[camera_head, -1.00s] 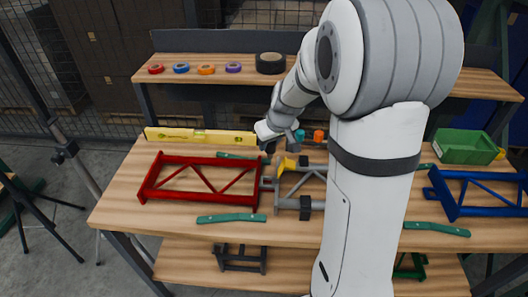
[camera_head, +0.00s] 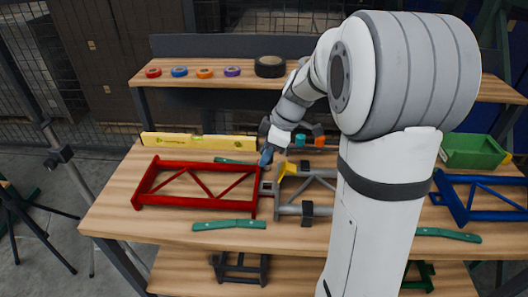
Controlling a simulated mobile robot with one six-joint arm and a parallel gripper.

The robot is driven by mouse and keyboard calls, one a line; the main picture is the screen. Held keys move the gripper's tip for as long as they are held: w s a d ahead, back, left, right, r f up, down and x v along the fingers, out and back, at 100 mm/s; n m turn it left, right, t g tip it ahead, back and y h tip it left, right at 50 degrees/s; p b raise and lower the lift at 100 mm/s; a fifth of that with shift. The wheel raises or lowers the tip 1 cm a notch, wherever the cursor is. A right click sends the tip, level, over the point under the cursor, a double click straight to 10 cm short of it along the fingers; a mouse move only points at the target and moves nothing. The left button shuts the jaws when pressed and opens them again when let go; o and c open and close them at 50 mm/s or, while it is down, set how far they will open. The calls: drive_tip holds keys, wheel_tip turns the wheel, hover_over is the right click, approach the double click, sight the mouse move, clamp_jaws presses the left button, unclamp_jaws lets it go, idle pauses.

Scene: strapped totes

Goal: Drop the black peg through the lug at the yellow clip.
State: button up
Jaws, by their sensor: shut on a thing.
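The yellow clip (camera_head: 288,169) sits on the upper left corner of the grey frame (camera_head: 290,210). A small grey lug (camera_head: 267,188) is at the grey frame's left side, between it and the red frame (camera_head: 197,203). My gripper (camera_head: 267,158) is just above and left of the yellow clip, over the gap between the two frames, pointing down. It is shut on the black peg, which is too small and dark here to make out clearly. I cannot tell the peg's height over the lug. My arm hides the right part of the grey frame.
Black clips (camera_head: 308,211) sit on the grey frame. Green bars (camera_head: 229,224) lie along the bench front. A yellow level (camera_head: 198,141) lies behind the red frame. A blue frame (camera_head: 485,178) and green bin (camera_head: 470,151) are right. Tape rolls (camera_head: 269,66) stand on the shelf.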

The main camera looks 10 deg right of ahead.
sight(266, 167)
drive_tip(key=shift+f+b, duration=1.4)
drive_tip(key=shift+f, duration=1.7)
drive_tip(key=shift+f+b, duration=1.65)
drive_tip(key=shift+b, duration=0.25)
drive_tip(key=o, duration=1.1)
drive_tip(key=shift+c, duration=0.2)
